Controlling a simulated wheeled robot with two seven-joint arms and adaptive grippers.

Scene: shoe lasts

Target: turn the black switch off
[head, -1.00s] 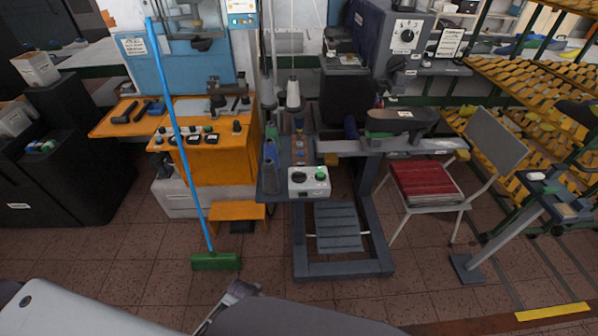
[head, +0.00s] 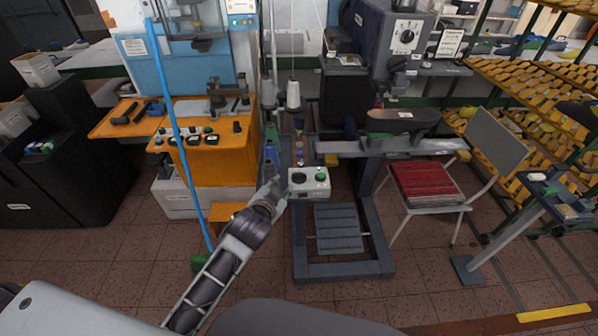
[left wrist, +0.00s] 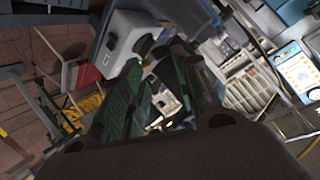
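The black switch (head: 298,177) is a round dark knob on the left of the face of a small white control box (head: 308,194). A green knob (head: 320,176) sits to its right. My left gripper (head: 277,188) is just left of the box, close to the switch; contact cannot be told. In the left wrist view, the white box (left wrist: 127,35) is at upper centre, and the dark green fingers of my left gripper (left wrist: 156,62) are spread apart with nothing clearly between them. My right gripper is not in view.
The box sits on a grey machine stand (head: 342,270). An orange machine bench (head: 220,160) and a blue broom handle (head: 180,150) stand to the left. A red-seated chair (head: 428,185) is to the right. Bottles and thread cones (head: 293,95) stand behind the box.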

